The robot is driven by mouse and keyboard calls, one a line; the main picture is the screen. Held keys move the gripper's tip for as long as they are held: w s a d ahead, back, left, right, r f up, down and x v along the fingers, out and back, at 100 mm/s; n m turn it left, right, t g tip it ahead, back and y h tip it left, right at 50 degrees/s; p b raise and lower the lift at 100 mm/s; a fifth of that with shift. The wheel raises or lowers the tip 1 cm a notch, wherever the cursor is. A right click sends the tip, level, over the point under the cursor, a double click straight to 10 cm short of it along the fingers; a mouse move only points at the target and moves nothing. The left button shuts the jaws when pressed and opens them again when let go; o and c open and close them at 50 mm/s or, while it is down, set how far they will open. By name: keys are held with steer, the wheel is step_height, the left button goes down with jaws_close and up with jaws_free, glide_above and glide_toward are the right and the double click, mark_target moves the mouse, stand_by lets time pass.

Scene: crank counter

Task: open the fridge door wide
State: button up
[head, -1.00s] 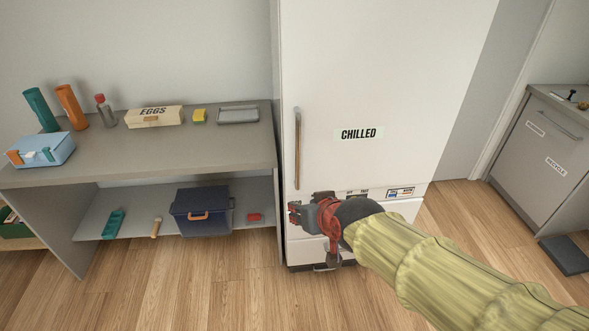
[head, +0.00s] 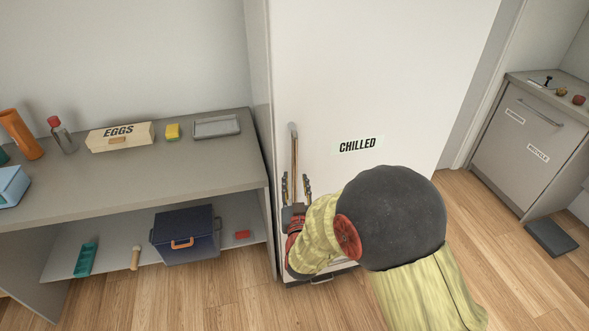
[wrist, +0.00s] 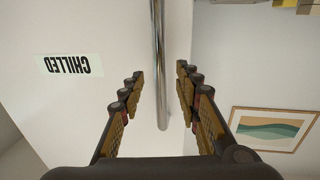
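The white fridge door (head: 400,60) bears a CHILLED label (head: 357,146) and looks shut. Its long vertical bar handle (head: 294,145) is at the door's left edge. My gripper (head: 296,180) is at the lower part of the handle, its two fingers apart on either side of the bar in the head view. In the wrist view the handle (wrist: 159,60) runs down between the open fingers of my gripper (wrist: 160,85), with a gap on each side. My arm hides the lower part of the fridge in the head view.
Wooden floor between is clear.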

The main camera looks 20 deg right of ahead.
mark_target(295, 171)
steer(key=w, duration=0.3)
steer(key=w+d+b, duration=0.1)
steer(key=w, duration=0.2)
steer(key=shift+w+d, duration=0.15)
steer(key=shift+w, duration=0.1)
steer(key=shift+c, duration=0.8)
jaws_close()
